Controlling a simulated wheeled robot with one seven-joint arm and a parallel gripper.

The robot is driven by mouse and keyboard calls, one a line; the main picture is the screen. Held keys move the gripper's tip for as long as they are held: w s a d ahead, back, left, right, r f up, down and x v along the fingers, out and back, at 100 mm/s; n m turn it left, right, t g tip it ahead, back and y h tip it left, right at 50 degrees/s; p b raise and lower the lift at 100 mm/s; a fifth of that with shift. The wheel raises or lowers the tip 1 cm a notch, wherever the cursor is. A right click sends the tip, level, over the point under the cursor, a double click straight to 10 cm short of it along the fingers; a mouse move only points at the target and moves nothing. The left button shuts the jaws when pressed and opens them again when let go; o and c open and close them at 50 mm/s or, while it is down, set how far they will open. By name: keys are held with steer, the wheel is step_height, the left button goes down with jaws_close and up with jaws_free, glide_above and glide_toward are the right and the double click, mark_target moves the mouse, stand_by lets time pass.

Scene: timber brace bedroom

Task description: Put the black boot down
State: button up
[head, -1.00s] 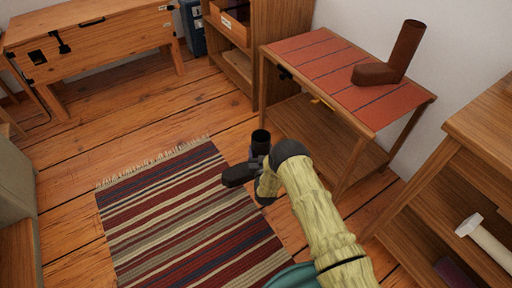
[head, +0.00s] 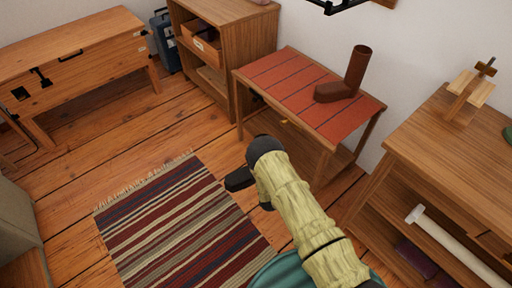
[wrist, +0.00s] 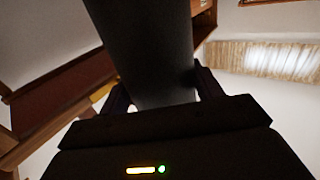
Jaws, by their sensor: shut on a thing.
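In the wrist view the dark shaft of the black boot (wrist: 148,45) stands between the two fingers of my gripper (wrist: 163,92), which is shut on it. In the head view the dark toe of the boot (head: 238,180) seems to show left of my arm, above the striped rug's right side. My wrist joint hides most of the shaft and the fingers. I cannot tell the boot's exact height, but it appears held in the air.
A brown boot (head: 338,88) stands on the red-topped table (head: 290,68), whose left part is bare. A striped rug (head: 185,220) lies on the plank floor. A wooden shelf unit (head: 400,185) stands at the right, a workbench (head: 75,60) at the far left.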

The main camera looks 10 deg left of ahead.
steer(key=s+d+r+m+h+p, duration=0.1)
steer(key=d+r+p, duration=0.7)
steer(key=r+p, duration=0.6)
steer(key=s+d+r+m+h+p, duration=0.1)
steer(key=d+r+h+p, duration=0.1)
steer(key=d+r+p, duration=0.6)
steer(key=s+d+r+m+h+p, duration=0.1)
steer(key=d+r+p, duration=0.7)
steer(key=r+p, duration=1.3)
step_height(320, 180, up, 11)
steer(key=shift+s+d+f+t+h, duration=0.2)
steer(key=shift+t+h, duration=0.1)
steer(key=shift+t, duration=0.1)
steer(key=shift+w+a, duration=0.1)
